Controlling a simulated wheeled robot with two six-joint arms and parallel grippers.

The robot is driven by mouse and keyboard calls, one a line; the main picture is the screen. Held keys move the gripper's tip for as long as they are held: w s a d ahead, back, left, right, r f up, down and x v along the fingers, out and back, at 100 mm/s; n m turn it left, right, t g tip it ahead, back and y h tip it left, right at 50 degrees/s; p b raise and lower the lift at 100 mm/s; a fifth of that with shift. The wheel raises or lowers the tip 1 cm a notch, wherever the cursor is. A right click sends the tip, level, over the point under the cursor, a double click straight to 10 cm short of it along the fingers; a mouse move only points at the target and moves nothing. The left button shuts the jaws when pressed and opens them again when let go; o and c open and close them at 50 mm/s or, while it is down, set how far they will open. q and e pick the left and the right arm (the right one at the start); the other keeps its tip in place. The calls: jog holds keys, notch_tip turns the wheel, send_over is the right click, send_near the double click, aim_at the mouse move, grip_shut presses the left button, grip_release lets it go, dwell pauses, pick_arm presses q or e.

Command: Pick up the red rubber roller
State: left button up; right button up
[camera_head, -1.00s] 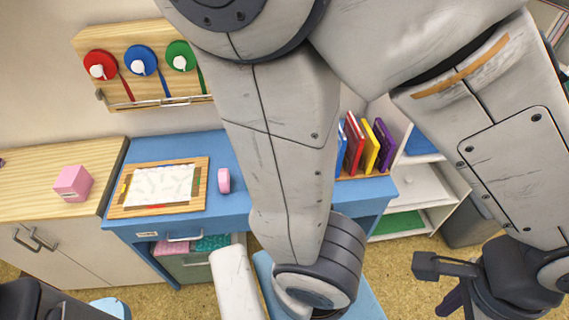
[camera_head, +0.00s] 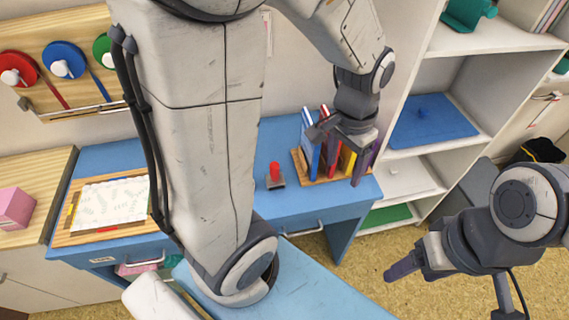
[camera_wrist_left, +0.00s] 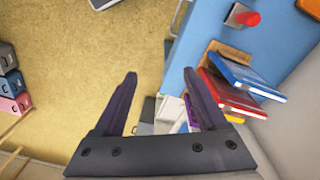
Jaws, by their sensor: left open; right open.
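A wooden rack of coloured books (camera_head: 326,160) stands close by the left gripper. A white shelf unit (camera_head: 432,165) is to the right. A wooden tray with paper (camera_head: 112,203) lies on the desk's left. My left arm hides the desk's middle.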

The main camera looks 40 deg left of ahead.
pick_arm(q)
jog(key=w+a+f+n+b, duration=0.1)
jog(key=w+a+f, duration=0.15)
jog(key=a, duration=0.25)
jog(key=w+a+f+n+b, duration=0.1)
jog(key=a+f, duration=0.3)
jog(key=a, duration=0.2)
jog(key=n+b, duration=0.2)
send_over(274, 164)
jog(key=d, duration=0.1)
jog(key=f, duration=0.4)
jog(key=shift+w+d, duration=0.1)
jog(key=shift+w, duration=0.3)
jog(key=f, duration=0.2)
jog(key=a+f, duration=0.1)
jog(key=f, duration=0.1)
jog(key=shift+s+a+f, duration=0.2)
jog(key=shift+f, duration=0.05)
jog(key=f, duration=0.3)
jog(key=f+p, duration=0.1)
jog(key=f, duration=0.2)
jog(key=shift+s+d+f, duration=0.15)
jog(key=shift+s+f, duration=0.05)
jog(key=shift+f, duration=0.05)
pick_arm(e)
notch_tip(274, 164, down, 4)
jog(key=shift+r, duration=0.1)
pick_arm(q)
grip_shut()
